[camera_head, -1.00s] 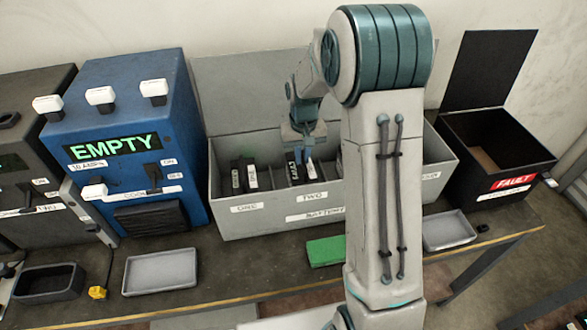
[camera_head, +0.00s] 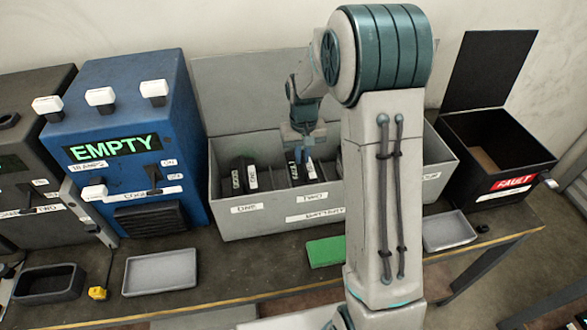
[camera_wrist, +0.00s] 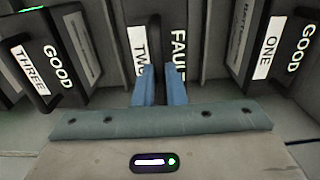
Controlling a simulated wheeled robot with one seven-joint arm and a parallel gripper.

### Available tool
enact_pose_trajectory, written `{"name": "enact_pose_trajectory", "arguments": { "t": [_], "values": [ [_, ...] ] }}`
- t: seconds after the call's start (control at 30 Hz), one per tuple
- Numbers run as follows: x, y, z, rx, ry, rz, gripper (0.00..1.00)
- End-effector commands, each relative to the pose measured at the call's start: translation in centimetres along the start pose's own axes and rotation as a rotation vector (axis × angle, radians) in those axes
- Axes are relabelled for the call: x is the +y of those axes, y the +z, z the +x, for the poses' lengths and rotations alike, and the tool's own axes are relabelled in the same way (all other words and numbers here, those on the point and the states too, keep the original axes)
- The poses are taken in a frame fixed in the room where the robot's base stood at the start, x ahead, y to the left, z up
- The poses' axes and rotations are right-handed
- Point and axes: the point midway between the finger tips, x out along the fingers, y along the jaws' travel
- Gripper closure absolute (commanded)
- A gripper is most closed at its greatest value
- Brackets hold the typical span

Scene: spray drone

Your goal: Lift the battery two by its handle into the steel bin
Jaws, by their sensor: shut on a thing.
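Battery two (camera_wrist: 141,46) is a black block with white labels reading TWO and FAULT. It stands in a slot of the grey compartmented box, and it also shows in the head view (camera_head: 294,172). My gripper (camera_wrist: 160,88) is shut on its black handle between two blue fingers, reaching down from above; it also shows in the head view (camera_head: 306,156). The fingers hide part of the handle and labels. No bin is marked steel; a black open bin labelled FAULT (camera_head: 506,190) stands at the right.
The grey box (camera_head: 232,222) also holds a battery labelled THREE, GOOD (camera_wrist: 38,72) and one labelled ONE, GOOD (camera_wrist: 279,48), close on either side. A blue EMPTY machine (camera_head: 131,133) stands left. Shallow trays (camera_head: 160,272) and a green block (camera_head: 326,251) lie in front.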

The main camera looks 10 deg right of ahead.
Motion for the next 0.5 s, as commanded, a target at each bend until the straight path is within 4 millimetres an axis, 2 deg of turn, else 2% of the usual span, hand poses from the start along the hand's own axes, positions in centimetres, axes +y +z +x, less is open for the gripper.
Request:
{"name": "enact_pose_trajectory", "arguments": {
  "t": [0.03,0.5],
  "values": [
    [0.0,-0.2,-0.8,0.007,0.0,0.0,1.0],
    [0.0,-0.2,-3.8,0.008,0.0,0.0,1.0]
  ]
}}
